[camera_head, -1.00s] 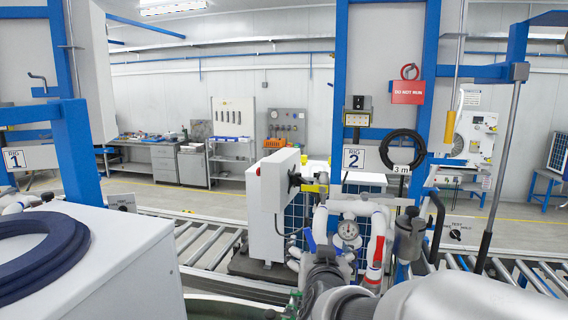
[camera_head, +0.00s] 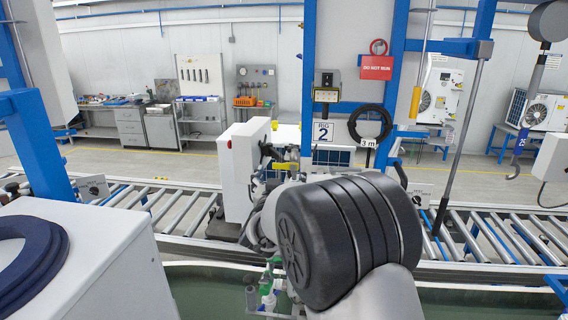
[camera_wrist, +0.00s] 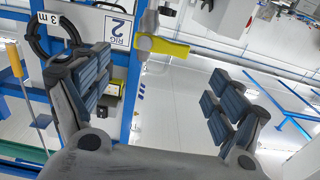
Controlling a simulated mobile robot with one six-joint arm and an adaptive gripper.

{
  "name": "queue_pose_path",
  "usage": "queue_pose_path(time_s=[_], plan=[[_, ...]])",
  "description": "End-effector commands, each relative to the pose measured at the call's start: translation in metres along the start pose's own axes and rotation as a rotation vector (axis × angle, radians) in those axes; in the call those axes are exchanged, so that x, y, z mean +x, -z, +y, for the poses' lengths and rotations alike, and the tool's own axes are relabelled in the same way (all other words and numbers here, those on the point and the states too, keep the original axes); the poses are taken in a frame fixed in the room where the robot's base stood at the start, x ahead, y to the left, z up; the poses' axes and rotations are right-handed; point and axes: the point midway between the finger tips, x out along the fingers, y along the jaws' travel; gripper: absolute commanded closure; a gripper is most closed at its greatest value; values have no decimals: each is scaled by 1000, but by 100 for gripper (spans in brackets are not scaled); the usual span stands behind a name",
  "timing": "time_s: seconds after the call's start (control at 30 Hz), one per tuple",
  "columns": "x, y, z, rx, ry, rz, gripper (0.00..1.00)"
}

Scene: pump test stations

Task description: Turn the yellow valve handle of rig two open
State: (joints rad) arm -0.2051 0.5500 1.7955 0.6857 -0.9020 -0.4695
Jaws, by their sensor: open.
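The yellow valve handle (camera_wrist: 161,47) of rig two shows in the wrist view as a flat lever on a grey valve stem. It lies near the top middle, seen through the gap between my fingers. My gripper (camera_wrist: 158,75) is open and empty, with one finger left and one right of the handle. I see no contact. In the head view the yellow handle (camera_head: 285,166) is a small patch left of the blue post; my arm hides my gripper and much of the pipework. The rig 2 sign (camera_head: 323,132) also shows, turned, in the wrist view (camera_wrist: 118,30).
A white control box (camera_head: 242,168) stands left of the handle. A black hose coil (camera_head: 370,124) and a red "do not run" tag (camera_head: 378,67) hang on the blue frame. A roller conveyor (camera_head: 480,235) runs across. A white cabinet (camera_head: 90,260) is at front left.

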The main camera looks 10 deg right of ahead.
Motion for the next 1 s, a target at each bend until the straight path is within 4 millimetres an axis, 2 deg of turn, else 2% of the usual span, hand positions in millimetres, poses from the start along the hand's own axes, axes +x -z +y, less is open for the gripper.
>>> queue_pose_path(time_s=[0.03,0.2,0.4,0.8,1.0], plan=[[12,1,1,0,-2,-1,12],[44,1,1,-1,-1,0,12],[66,1,0,0,0,0,12],[72,0,0,0,1,0,13],[72,0,0,0,1,0,26]])
